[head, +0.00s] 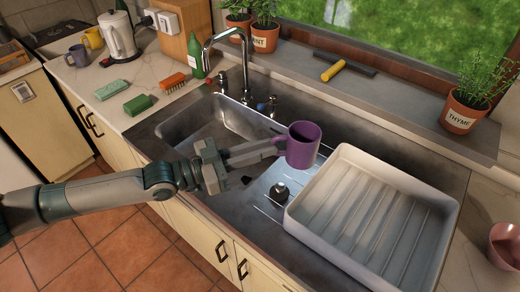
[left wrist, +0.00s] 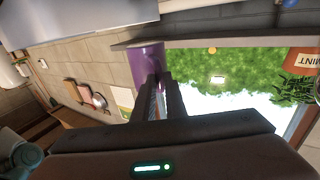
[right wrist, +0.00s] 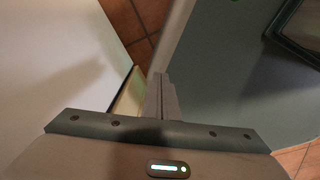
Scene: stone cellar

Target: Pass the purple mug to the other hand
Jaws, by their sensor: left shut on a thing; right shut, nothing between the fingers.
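The purple mug (head: 303,146) is held upright in the air above the sink's drainboard, beside the white tray. My left gripper (head: 278,147) reaches in from the left and is shut on the mug's left side. In the left wrist view the mug (left wrist: 147,66) sits between the fingertips (left wrist: 158,80). My right gripper (right wrist: 160,90) shows only in the right wrist view; its fingers are together with nothing between them. It is away from the mug, which does not show in that view.
A white ridged tray (head: 296,222) lies on the right of the drainboard. The steel sink (head: 180,125) has a tall faucet (head: 241,60) behind it. A dark stopper (head: 280,192) lies below the mug. A thyme pot (head: 462,112) and a pink bowl (head: 505,245) stand at right.

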